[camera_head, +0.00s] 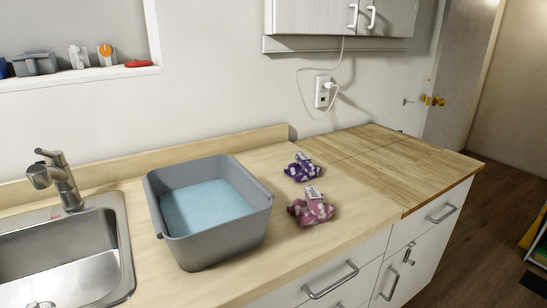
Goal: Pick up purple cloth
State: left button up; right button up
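A purple cloth (301,171) with white spots and a white tag lies crumpled on the light wood counter (345,205), right of a grey tub. A pink cloth (311,211) with white spots and a tag lies just in front of it, a small gap apart. Neither of my grippers shows in the head view. Nothing covers the purple cloth.
A grey tub (247,234) with a light blue bottom stands left of the cloths. A steel sink (60,262) and faucet (62,182) are farther left. The butcher-block top (400,163) at right is clear. A wall cabinet (320,17) hangs above the back.

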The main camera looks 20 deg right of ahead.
aim_at(304, 165)
jog(key=l+u, duration=0.25)
jog(key=l, duration=0.15)
jog(key=l+u, duration=0.2)
jog(key=l, duration=0.2)
jog(key=l+u, duration=0.25)
jog(key=l, duration=0.15)
jog(key=k+l+u, duration=0.25)
jog(key=l, duration=0.15)
jog(key=l+u, duration=0.25)
jog(key=l, duration=0.15)
jog(key=k+l+u, duration=0.2)
jog(key=l, duration=0.15)
jog(key=k+l+u, duration=0.1)
jog(key=l+u, duration=0.15)
jog(key=l, duration=0.1)
